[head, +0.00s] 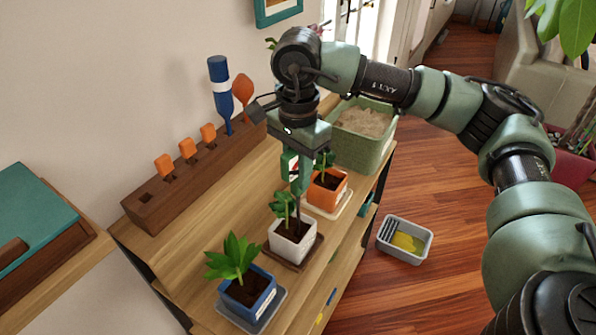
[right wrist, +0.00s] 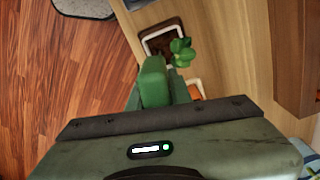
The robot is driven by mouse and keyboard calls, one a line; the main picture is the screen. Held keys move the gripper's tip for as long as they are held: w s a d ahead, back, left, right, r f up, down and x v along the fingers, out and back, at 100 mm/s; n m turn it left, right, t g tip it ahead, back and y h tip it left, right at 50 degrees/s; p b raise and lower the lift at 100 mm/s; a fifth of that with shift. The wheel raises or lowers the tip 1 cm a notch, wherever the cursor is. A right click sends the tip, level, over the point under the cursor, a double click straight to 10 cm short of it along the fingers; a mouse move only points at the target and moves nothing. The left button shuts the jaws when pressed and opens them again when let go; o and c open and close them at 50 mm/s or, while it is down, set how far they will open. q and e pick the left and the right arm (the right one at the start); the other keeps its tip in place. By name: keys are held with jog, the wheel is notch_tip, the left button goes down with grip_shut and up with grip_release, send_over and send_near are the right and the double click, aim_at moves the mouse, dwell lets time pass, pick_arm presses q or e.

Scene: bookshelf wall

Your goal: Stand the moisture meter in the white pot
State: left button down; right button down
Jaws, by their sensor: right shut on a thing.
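The white pot (head: 292,245) stands on a dark saucer in the middle of the shelf and holds dark soil and a small green plant. My right gripper (head: 304,160) points down above it, shut on the green moisture meter (head: 300,182). The meter is roughly upright, its thin dark probe running down toward the soil; I cannot tell whether the tip touches the soil. In the right wrist view the meter's green head (right wrist: 153,80) is between the fingers (right wrist: 160,92), with the white pot (right wrist: 149,34) beyond. My left gripper is not in view.
A blue pot (head: 246,298) stands in front and an orange pot (head: 327,192) behind. A green planter (head: 362,148) stands at the shelf's far end. A wooden block (head: 190,178) with several tools runs along the wall. A grey bin (head: 404,240) is on the floor.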

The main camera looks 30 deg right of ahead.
jog(key=shift+f+b, duration=1.55)
jog(key=shift+f, duration=0.3)
jog(key=c, duration=1.2)
grip_release()
jog(key=o, duration=0.4)
jog(key=shift+r, duration=0.1)
notch_tip(320, 180, up, 9)
jog(key=p, duration=0.5)
